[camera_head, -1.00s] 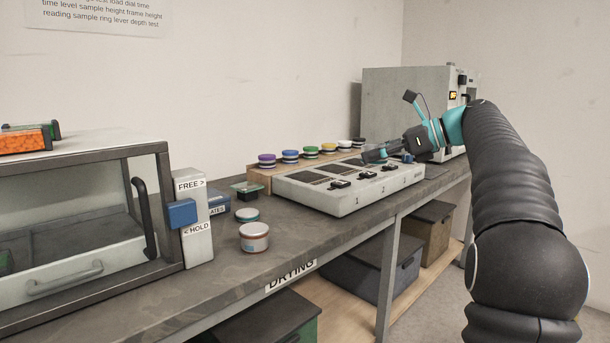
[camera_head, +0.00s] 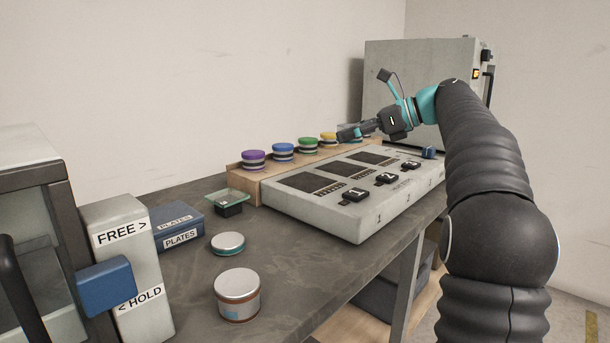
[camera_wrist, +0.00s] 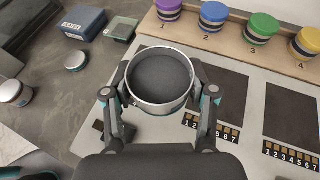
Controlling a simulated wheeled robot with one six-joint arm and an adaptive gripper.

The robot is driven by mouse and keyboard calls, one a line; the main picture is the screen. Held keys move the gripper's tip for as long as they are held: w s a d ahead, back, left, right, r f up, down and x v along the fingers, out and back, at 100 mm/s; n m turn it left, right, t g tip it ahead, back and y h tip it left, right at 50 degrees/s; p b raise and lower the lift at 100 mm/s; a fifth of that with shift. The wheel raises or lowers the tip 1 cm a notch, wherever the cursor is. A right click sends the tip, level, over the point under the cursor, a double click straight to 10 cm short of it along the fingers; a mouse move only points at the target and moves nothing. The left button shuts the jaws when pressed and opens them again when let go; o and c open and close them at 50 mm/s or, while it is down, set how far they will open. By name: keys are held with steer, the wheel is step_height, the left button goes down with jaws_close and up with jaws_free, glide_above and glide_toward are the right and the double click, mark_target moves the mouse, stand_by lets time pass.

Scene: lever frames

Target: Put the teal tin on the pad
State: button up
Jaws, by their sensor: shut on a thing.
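My gripper (camera_wrist: 160,100) is shut on a round open tin (camera_wrist: 160,107) with a bright silver rim and a dark inside; its outer side colour is hardly visible. In the head view my gripper (camera_head: 345,134) is above the pale console, and the held tin is not clear there. The console has dark square pads (camera_head: 311,182), (camera_head: 343,169), (camera_head: 372,158); two show right of the held tin in the wrist view (camera_wrist: 222,92), (camera_wrist: 293,108), which hides part of the console. A flat silver-topped disc with a teal side (camera_head: 228,244) lies on the bench.
A silver-lidded jar with a reddish band (camera_head: 237,296), a blue PLATES box (camera_head: 176,228) and a small glass-topped stand (camera_head: 229,200) are left of the console. Coloured pots (camera_head: 253,160) line a wooden rack behind it. A FREE/HOLD post with blue lever (camera_head: 106,286) stands at left.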

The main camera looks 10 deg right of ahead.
steer(key=b, duration=0.2)
glide_above(309, 182)
step_height(309, 182, down, 6)
steer(key=shift+w+a+r, duration=0.1)
steer(key=shift+w+a, duration=0.05)
steer(key=shift+f+b, duration=0.6)
steer(key=shift+f, duration=1.45)
steer(key=shift+f, duration=0.1)
steer(key=o, duration=1.2)
steer(key=shift+r, duration=0.2)
steer(key=p+v, duration=0.1)
steer(key=v, duration=1.1)
